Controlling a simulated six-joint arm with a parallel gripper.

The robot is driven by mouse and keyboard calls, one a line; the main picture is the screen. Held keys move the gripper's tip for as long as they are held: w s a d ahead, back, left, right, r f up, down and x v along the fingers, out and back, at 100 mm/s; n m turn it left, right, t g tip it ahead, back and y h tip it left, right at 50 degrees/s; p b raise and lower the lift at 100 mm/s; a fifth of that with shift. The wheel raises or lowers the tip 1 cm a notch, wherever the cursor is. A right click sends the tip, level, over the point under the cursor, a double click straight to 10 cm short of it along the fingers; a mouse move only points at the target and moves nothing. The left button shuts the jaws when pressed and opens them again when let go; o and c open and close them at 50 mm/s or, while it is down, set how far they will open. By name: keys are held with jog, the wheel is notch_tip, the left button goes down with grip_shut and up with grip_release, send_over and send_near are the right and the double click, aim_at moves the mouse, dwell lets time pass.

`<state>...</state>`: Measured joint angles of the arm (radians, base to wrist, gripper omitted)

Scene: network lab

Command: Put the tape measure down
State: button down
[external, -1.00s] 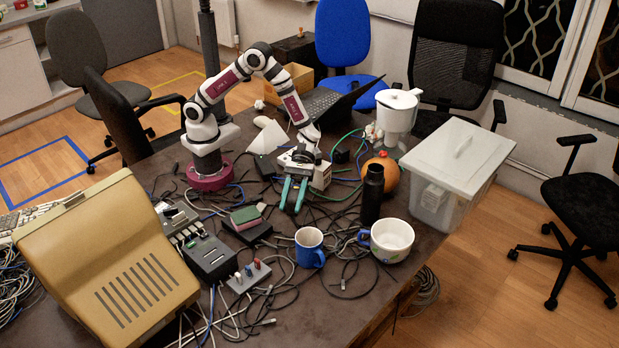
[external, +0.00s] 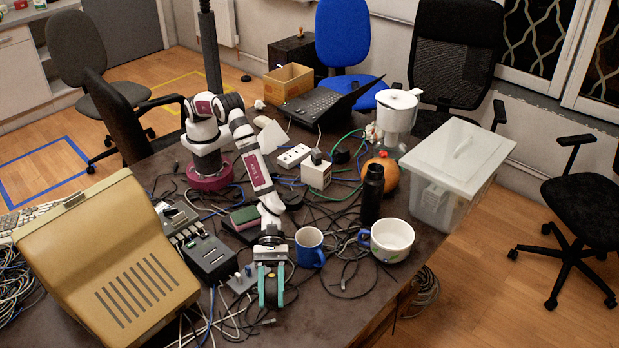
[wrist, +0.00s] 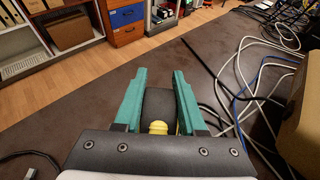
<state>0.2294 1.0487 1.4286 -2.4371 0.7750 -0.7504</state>
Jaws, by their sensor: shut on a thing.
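My gripper (external: 271,287), with its teal fingers, is at the front of the table in the external view. It is shut on the tape measure (wrist: 158,105), a dark grey body with a yellow part, which sits between the fingers in the wrist view.
A blue mug (external: 309,247) stands just behind and right of my gripper, with a white bowl-like cup (external: 391,240) further right. A grey box with switches (external: 240,281) is close on the left. Loose cables (wrist: 235,75) lie nearby. Bare table lies in front.

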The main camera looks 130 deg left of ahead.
jog(key=w+a+f, duration=0.3)
jog(key=shift+w+f, duration=0.1)
jog(key=shift+w, duration=0.2)
jog(key=shift+f, duration=1.8)
jog(key=shift+f, duration=0.1)
jog(key=shift+c, duration=2.4)
grip_release()
